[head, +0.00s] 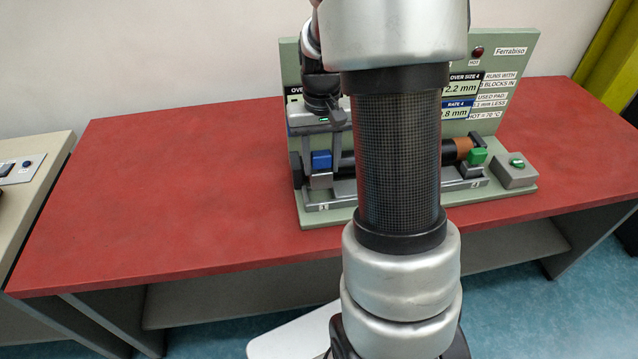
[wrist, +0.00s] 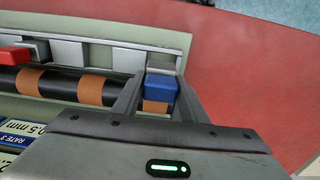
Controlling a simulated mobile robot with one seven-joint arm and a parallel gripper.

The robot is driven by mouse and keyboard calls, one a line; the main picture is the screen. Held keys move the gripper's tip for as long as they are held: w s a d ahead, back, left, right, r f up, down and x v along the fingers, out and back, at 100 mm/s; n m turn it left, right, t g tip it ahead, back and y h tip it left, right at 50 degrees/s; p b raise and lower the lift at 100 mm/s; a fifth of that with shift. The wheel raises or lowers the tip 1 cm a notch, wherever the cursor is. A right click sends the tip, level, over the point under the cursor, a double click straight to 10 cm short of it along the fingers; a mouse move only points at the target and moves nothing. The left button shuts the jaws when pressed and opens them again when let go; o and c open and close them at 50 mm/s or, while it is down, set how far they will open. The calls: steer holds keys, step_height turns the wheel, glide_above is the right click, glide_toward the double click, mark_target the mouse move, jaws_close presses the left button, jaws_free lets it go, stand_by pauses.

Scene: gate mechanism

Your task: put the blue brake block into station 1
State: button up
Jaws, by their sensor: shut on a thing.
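The blue brake block (head: 321,160) is at the left end of the gate mechanism in the head view. In the wrist view the blue block (wrist: 161,88) sits between the two fingers of my gripper (wrist: 158,92), which is shut on it. My gripper (head: 319,155) points down at that end. The block is beside the dark shaft with brown bands (wrist: 97,90) and close to a silver holder (wrist: 162,62). I cannot tell if the block touches the holder.
A red block (wrist: 14,56) and a green block (head: 477,156) sit along the rail. A grey box with a green button (head: 516,170) stands at the right. The signboard (head: 515,70) rises behind. My arm hides the mechanism's middle. The red tabletop (head: 190,180) is clear on the left.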

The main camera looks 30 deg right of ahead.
mark_target(321, 178)
steer(key=shift+f+b, duration=0.35)
steer(key=shift+f, duration=2.1)
steer(key=shift+f, duration=0.15)
steer(key=o, duration=1.3)
steer(key=shift+c, duration=0.2)
